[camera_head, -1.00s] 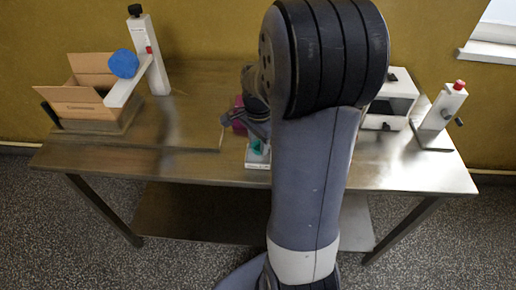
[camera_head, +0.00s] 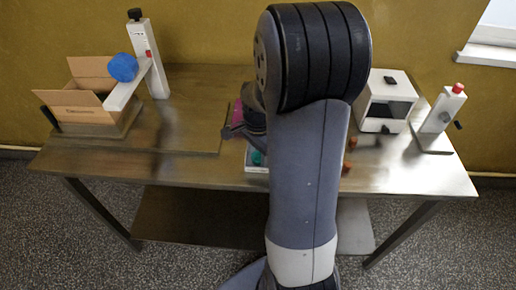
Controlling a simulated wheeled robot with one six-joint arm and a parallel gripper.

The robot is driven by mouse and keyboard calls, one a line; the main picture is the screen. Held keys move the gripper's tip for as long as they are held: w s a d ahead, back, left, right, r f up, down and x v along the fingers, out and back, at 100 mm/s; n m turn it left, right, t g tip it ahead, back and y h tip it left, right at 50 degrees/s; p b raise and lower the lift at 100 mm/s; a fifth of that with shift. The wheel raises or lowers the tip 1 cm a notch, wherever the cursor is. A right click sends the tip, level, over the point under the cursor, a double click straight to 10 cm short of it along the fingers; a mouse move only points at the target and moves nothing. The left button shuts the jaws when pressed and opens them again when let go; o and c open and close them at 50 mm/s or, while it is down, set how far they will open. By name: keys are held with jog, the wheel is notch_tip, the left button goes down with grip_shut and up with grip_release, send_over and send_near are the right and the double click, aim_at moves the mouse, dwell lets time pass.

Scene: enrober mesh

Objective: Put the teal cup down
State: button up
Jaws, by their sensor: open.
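The teal cup (camera_head: 257,158) shows in part at the left edge of my arm. It appears to stand on a small pale tray (camera_head: 254,169) near the front edge of the table. My arm hides the right part of both, so I cannot tell whether the cup is fully upright. My gripper (camera_head: 231,131) is open, and its dark fingers stick out left of the arm, above and left of the cup. The gripper looks apart from the cup, with nothing seen between its fingers.
A magenta object (camera_head: 237,111) is partly hidden behind my gripper. A cardboard box (camera_head: 80,112) and a white stand (camera_head: 150,65) with a blue round piece (camera_head: 123,67) are at left. A white box device (camera_head: 388,100), another stand (camera_head: 438,115) and small reddish pieces (camera_head: 352,142) are at right.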

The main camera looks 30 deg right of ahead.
aim_at(258, 161)
notch_tip(258, 161, up, 12)
jog(key=shift+r, duration=0.15)
dwell(0.3)
jog(key=shift+c, duration=0.6)
